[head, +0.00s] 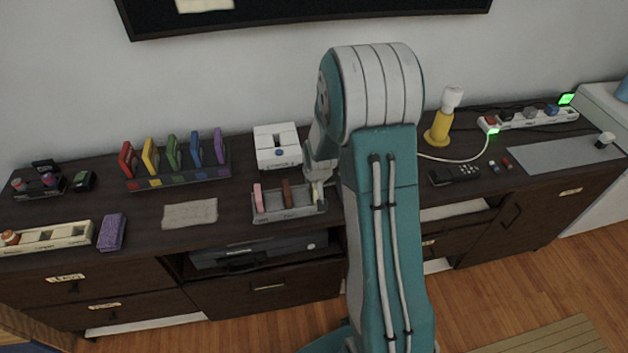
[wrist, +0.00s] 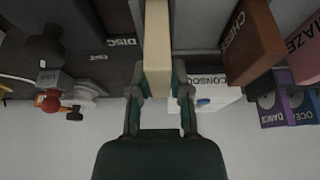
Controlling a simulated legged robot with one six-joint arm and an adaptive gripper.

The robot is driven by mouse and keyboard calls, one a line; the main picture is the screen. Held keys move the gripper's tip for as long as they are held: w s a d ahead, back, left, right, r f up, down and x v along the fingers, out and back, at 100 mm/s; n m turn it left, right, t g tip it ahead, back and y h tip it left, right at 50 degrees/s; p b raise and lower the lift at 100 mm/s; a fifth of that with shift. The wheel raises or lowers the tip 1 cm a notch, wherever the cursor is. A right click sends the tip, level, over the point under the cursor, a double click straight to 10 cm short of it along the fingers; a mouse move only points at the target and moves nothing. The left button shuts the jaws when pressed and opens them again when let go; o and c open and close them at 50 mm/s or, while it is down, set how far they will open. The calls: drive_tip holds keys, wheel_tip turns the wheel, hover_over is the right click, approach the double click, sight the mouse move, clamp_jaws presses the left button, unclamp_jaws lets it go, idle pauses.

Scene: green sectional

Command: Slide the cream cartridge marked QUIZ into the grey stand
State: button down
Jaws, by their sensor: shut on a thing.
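My gripper (head: 318,176) points down at the right end of the grey stand (head: 290,216), partly hidden by my arm in the head view. In the wrist view my gripper (wrist: 158,82) is shut on the cream cartridge (wrist: 157,40), one finger on each side. The cream cartridge (head: 317,192) shows as a thin upright strip at the stand's right compartment. I cannot tell how deep it sits, and its QUIZ mark is not visible. The stand also holds a pink MAZE cartridge (head: 258,198) on the left and a brown CHESS cartridge (head: 286,194) in the middle.
A white console box (head: 278,147) stands just behind the stand. A rack of coloured cases (head: 178,160) and a paper sheet (head: 190,213) lie to the left. A yellow-based lamp (head: 440,125), a black remote (head: 455,175) and a power strip (head: 530,118) are to the right.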

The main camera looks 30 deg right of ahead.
drive_tip(key=shift+f, duration=0.4)
drive_tip(key=c, duration=0.5)
unclamp_jaws()
drive_tip(key=shift+r, duration=0.1)
drive_tip(key=v, duration=1.1)
drive_tip(key=shift+s+r, duration=0.2)
drive_tip(key=shift+r, duration=0.05)
drive_tip(key=shift+a, duration=0.15)
drive_tip(key=s+a+r+n+t, duration=0.1)
drive_tip(key=s+a+r, duration=0.3)
drive_tip(key=r, duration=0.2)
drive_tip(key=s+a+r+n, duration=0.1)
drive_tip(key=s+a+r, duration=0.3)
drive_tip(key=r, duration=0.2)
drive_tip(key=s+a+r, duration=0.2)
drive_tip(key=s, duration=0.4)
drive_tip(key=s+a+r+n+y, duration=0.1)
drive_tip(key=s+a+r, duration=0.2)
drive_tip(key=s, duration=0.4)
